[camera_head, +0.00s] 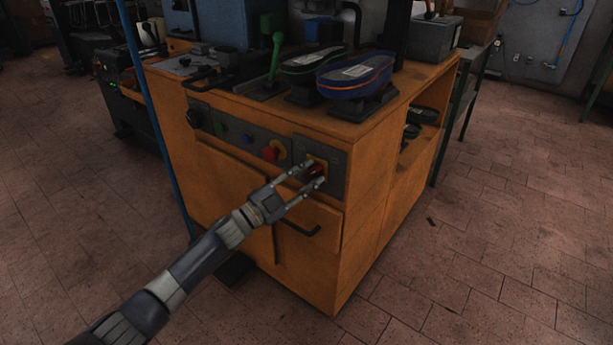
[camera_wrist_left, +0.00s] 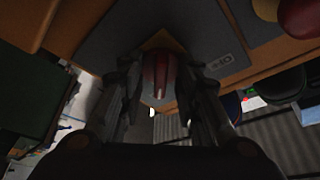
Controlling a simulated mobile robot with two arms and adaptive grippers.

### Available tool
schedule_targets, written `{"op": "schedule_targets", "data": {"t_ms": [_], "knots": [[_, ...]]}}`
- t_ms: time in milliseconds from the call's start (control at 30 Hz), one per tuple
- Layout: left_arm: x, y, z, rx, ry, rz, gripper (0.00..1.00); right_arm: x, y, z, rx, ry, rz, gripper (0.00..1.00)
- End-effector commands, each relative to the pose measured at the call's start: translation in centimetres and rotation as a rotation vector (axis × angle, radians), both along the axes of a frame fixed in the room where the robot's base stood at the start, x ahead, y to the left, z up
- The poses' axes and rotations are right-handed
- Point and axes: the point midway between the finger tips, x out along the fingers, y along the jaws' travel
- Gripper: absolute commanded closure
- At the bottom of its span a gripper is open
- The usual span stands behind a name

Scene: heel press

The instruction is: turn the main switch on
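The main switch (camera_head: 317,171) is a red rotary knob on a yellow plate, on a grey panel at the front right corner of the orange cabinet. In the left wrist view its red knob (camera_wrist_left: 160,72) is straight ahead, its grip bar pointing at the camera. My left gripper (camera_head: 312,174) is at the switch with its fingers apart, one on each side of the knob. It also shows in the left wrist view (camera_wrist_left: 160,85). I cannot tell whether the fingertips touch the knob. My right gripper is out of view.
A red button (camera_head: 270,153) on a yellow base sits left of the switch, with green and blue buttons and a black knob further left. A black door handle (camera_head: 300,229) is below. Shoe-shaped pads and a green lever (camera_head: 276,52) stand on the cabinet top. Floor at right is clear.

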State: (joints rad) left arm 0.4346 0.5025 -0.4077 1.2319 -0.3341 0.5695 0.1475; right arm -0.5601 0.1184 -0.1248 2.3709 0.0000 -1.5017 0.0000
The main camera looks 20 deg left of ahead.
Motion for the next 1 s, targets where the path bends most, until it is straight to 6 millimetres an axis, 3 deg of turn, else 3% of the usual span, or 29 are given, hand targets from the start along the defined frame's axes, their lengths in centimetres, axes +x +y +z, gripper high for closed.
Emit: {"op": "schedule_targets", "data": {"t_ms": [267, 700, 1000], "knots": [[-0.6, 0.4, -0.2, -0.001, 0.001, 0.000, 0.69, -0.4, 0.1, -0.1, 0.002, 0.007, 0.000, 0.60], [-7.0, 5.1, -2.5, 0.000, 0.003, 0.000, 0.69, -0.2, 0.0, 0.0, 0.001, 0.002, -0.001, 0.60], [-9.2, 6.8, -3.2, -0.001, 0.001, 0.000, 0.69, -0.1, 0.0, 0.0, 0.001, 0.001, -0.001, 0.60]]}}
